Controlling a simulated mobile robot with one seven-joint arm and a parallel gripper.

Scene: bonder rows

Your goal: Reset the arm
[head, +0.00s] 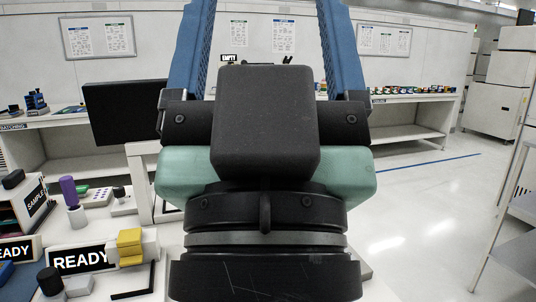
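My gripper (267,40) fills the middle of the head view, very close to the camera and pointing up. Its two blue fingers stand wide apart, with the far wall showing between them. Their tips run out of the top of the picture. Nothing shows between the visible parts of the fingers. A black block, a teal body and black and grey rings form my wrist below them and hide the bench behind.
At left, a white bench holds READY signs (83,260), a yellow block (130,246), a purple cylinder (69,191) and a SAMPLE box (30,205). A black monitor (123,110) stands behind. A grey shelf rack (515,225) is at right; clear floor (425,220) lies between.

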